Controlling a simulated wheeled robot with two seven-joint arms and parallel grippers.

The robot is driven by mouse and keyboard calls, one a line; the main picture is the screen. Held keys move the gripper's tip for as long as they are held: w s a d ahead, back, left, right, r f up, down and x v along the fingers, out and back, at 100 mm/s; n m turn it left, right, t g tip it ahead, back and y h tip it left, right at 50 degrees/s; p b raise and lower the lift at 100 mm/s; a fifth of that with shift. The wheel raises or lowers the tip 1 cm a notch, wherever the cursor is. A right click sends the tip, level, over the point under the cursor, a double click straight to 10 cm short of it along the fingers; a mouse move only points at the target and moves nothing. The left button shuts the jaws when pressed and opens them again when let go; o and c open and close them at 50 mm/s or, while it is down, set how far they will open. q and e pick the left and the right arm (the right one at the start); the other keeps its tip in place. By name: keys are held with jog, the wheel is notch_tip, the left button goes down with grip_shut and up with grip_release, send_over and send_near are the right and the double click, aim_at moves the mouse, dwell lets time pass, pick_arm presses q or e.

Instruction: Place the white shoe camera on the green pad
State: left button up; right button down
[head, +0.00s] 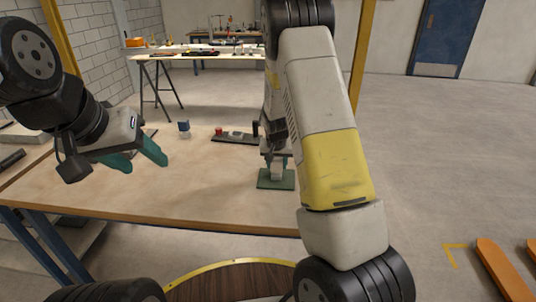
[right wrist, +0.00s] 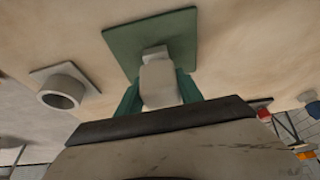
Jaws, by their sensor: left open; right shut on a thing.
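The green pad (head: 264,184) is a flat square on the wooden table, and it also shows in the right wrist view (right wrist: 120,42). My right gripper (right wrist: 158,92) is shut on the white shoe camera (right wrist: 159,82), a pale blocky thing between its green fingers. The camera overlaps the pad in the picture; I cannot tell whether it touches it. In the head view the camera (head: 277,173) is small and partly hidden by the gripper. My left gripper (head: 137,158) is open and empty above the left part of the table.
A small blue-grey object (head: 184,129) stands at the table's far side. A dark strip (head: 222,139) with a red knob lies right of it. A grey ring on a square base (right wrist: 62,88) is beside the pad in the right wrist view. The table's front middle is clear.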

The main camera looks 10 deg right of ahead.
jog(key=c, duration=0.8)
grip_release()
jog(key=shift+f, duration=0.1)
jog(key=shift+o, duration=0.2)
jog(key=s+a+r+y, duration=0.1)
jog(key=s+r, duration=0.5)
jog(key=r, duration=0.4)
jog(key=s+a+r+y, duration=0.1)
jog(key=s+r, duration=0.5)
jog(key=r, duration=0.4)
jog(key=s+a+r+n, duration=0.1)
jog(key=s+r, duration=0.2)
jog(key=s, duration=0.4)
jog(key=s+r+n+t+y, duration=0.1)
jog(key=s+r, duration=0.2)
jog(key=s, duration=0.4)
jog(key=s+a+r+n+t, duration=0.1)
jog(key=s+r, duration=0.2)
jog(key=s, duration=0.4)
jog(key=shift+s+a+r+n, duration=0.15)
jog(key=shift+a+r+n, duration=0.1)
jog(key=shift+a+n, duration=0.15)
